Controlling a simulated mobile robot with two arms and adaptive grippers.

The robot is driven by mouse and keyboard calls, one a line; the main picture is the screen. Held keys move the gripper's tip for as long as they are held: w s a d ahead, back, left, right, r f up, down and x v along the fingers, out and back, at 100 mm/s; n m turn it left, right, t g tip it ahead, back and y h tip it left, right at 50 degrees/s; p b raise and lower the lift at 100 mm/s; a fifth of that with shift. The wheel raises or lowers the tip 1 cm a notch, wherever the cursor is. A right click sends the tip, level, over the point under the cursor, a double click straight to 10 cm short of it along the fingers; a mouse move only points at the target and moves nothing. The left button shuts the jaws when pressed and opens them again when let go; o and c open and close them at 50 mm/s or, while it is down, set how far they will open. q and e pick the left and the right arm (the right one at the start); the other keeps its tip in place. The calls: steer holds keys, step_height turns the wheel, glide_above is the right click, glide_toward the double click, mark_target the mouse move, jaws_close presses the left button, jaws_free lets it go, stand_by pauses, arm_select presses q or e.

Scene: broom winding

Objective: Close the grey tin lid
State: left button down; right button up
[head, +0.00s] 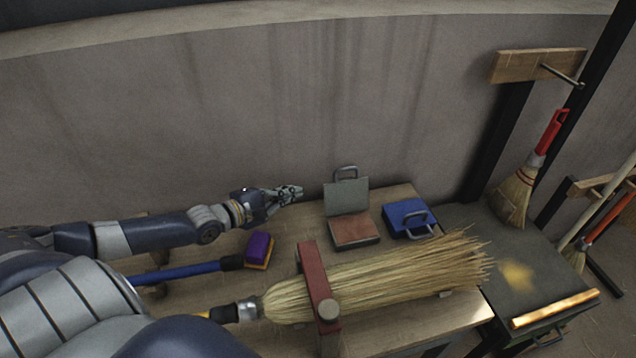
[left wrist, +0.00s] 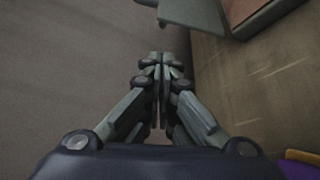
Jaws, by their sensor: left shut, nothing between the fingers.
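The grey tin (head: 354,231) stands near the back edge of the bench, its lid (head: 346,196) raised upright with a handle on top. Something reddish-brown fills its base. My left gripper (head: 297,191) is to the left of the raised lid, apart from it, near the wall. In the left wrist view the fingers (left wrist: 161,62) are shut together and empty. The lid's edge (left wrist: 192,12) and the tin's base (left wrist: 262,14) show at the top of that view. My right gripper is not in view.
A blue tin (head: 405,217) sits right of the grey tin. A large straw broom (head: 385,277) lies in front under a red clamp (head: 316,282). A purple and orange block (head: 259,250) lies left. The wall (head: 300,100) is close behind the bench.

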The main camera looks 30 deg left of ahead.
mark_target(345, 187)
arm_select(q)
steer(key=b+x, duration=0.1)
steer(key=x, duration=0.7)
steer(key=shift+w+f, duration=0.15)
steer(key=shift+w, duration=0.25)
steer(key=shift+w+d+f, duration=0.15)
steer(key=shift+w+f, duration=0.05)
steer(key=shift+w, duration=0.5)
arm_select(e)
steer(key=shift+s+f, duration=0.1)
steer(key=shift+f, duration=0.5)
arm_select(q)
steer(key=shift+s+d+r, duration=0.1)
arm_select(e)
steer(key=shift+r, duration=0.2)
arm_select(q)
steer(key=shift+s+d+r+p, duration=0.1)
steer(key=shift+r+p, duration=0.1)
steer(key=shift+p, duration=0.2)
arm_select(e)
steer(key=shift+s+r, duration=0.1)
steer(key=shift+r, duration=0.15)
